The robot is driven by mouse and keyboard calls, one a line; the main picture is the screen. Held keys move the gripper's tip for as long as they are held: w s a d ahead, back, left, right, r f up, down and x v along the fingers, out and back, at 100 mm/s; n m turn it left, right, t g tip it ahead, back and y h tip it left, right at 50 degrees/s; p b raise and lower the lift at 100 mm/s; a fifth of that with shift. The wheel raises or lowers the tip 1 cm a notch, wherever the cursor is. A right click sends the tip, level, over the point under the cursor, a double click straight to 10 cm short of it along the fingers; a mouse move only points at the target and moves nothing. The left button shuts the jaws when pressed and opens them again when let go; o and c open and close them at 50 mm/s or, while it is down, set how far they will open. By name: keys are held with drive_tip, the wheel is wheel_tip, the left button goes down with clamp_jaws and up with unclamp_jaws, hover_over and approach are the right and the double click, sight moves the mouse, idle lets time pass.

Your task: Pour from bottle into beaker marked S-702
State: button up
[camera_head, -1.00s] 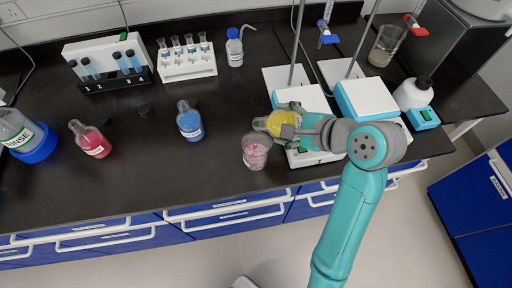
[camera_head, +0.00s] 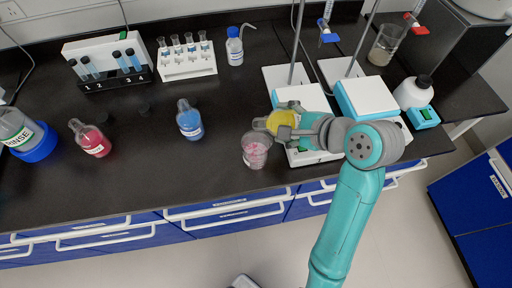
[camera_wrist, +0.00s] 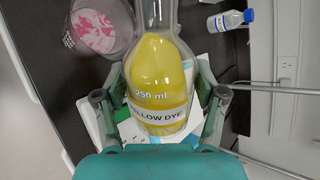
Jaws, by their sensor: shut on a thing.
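My gripper (camera_head: 290,132) is shut on a clear bottle of yellow liquid (camera_head: 281,119). In the wrist view, the bottle (camera_wrist: 160,85) sits between both fingers (camera_wrist: 162,100), and its label reads "YELLOW DYE" and "250 ml". The bottle is tilted in the head view, with its mouth toward the left, near and above a beaker (camera_head: 256,151). The beaker stands upright on the bench and has pink contents; it also shows in the wrist view (camera_wrist: 97,27), at the upper left. The marking on the beaker is too small to read. No stream of liquid is visible.
A blue bottle (camera_head: 189,120) and a red bottle (camera_head: 92,139) stand to the left. Vial racks (camera_head: 188,66) are at the back. The bench front edge is close to the beaker.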

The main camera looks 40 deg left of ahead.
drive_tip(key=shift+w+d+f+n+t+h+p, duration=0.15)
drive_tip(key=shift+n+t+h+p, duration=0.15)
drive_tip(key=shift+t+p, duration=0.3)
drive_tip(key=shift+w+a+f+n+t+h+p, duration=0.1)
drive_tip(key=shift+n+t+h+p, duration=0.2)
drive_tip(key=shift+p, duration=0.4)
idle(3.0)
drive_tip(key=shift+f+n+t, duration=0.1)
drive_tip(key=shift+n+t, duration=0.2)
drive_tip(key=shift+t, duration=0.1)
idle(1.7)
